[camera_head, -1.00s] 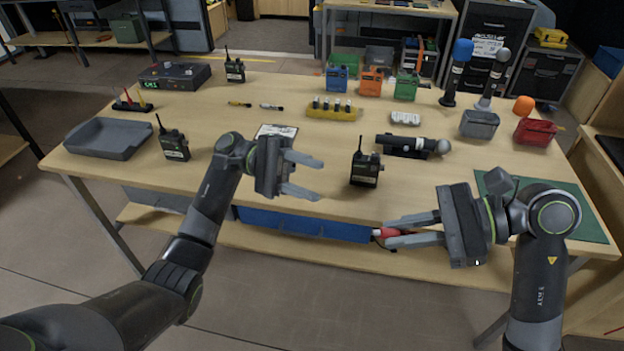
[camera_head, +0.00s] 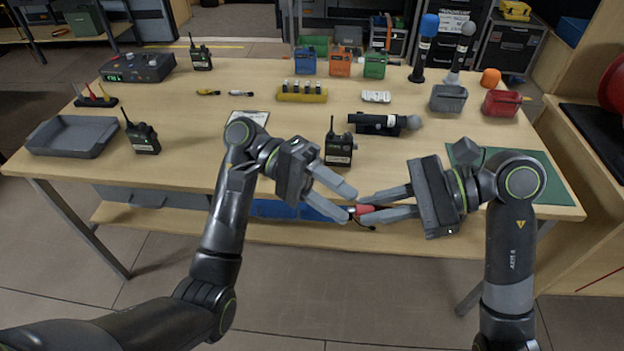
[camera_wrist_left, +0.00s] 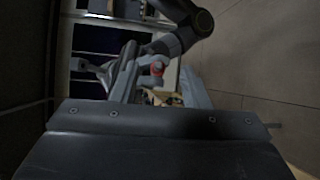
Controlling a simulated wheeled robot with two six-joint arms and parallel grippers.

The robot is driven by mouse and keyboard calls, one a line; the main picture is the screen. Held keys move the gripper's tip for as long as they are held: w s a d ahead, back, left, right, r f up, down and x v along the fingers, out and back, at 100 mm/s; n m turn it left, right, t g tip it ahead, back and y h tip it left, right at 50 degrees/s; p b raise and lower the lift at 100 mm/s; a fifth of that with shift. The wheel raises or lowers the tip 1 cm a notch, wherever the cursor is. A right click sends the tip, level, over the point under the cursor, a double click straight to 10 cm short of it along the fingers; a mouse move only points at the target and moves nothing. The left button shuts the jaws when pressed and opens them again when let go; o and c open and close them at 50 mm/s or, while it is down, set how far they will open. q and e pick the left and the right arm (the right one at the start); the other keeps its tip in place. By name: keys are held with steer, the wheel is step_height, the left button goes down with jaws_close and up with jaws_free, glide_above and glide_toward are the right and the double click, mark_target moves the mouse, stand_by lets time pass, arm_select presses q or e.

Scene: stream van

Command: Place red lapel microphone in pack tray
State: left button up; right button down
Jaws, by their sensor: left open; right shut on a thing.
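The red lapel microphone (camera_head: 365,209) is held between the fingers of my right gripper (camera_head: 385,205), in front of the table's front edge. My left gripper (camera_head: 348,200) is open, with its fingertips close around the dark end of the microphone; I cannot tell whether they touch it. The microphone also shows as a small red piece between the left fingers in the left wrist view (camera_wrist_left: 157,69). The grey tray (camera_head: 73,137), empty, lies at the left end of the table and looks like the pack tray.
A walkie-talkie (camera_head: 142,136) stands just right of the tray, and another (camera_head: 338,148) stands behind my grippers. A black handheld microphone (camera_head: 375,124) lies in a holder further back. The table (camera_head: 190,140) is clear between the left walkie-talkie and my left arm.

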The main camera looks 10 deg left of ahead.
arm_select(q)
steer(key=shift+x, duration=0.9)
jaws_close()
arm_select(e)
steer(key=c, duration=1.3)
jaws_free()
steer(key=shift+d, duration=0.1)
